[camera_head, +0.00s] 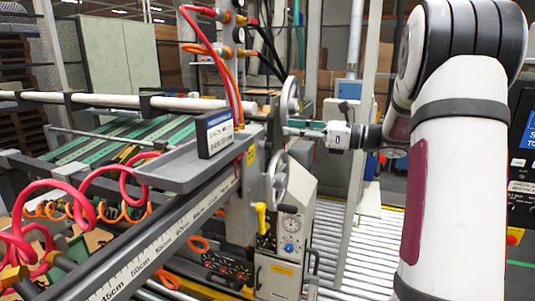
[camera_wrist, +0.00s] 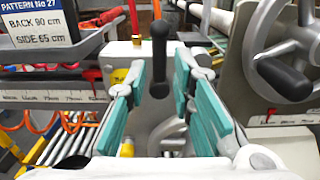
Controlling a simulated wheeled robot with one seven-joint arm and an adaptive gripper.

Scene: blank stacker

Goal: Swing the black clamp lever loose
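The black clamp lever (camera_wrist: 159,45) stands upright in the middle of the wrist view, on a pale metal mount. My gripper (camera_wrist: 160,78) is open, with teal pads to the left and right of the lever in the picture. A gap shows on both sides, so the pads do not grip it. Whether the lever is fully between the fingertips or just past them, I cannot tell. In the head view my gripper (camera_head: 297,131) points left at the upright of the machine, and the lever cannot be made out there.
A handwheel (camera_wrist: 257,52) with a black knob is close on the right in the wrist view. A pattern sign (camera_wrist: 35,22) is at the upper left. In the head view, handwheels (camera_head: 275,188) flank the upright, with red hoses (camera_head: 232,75) above and a ruler rail (camera_head: 150,255) in front.

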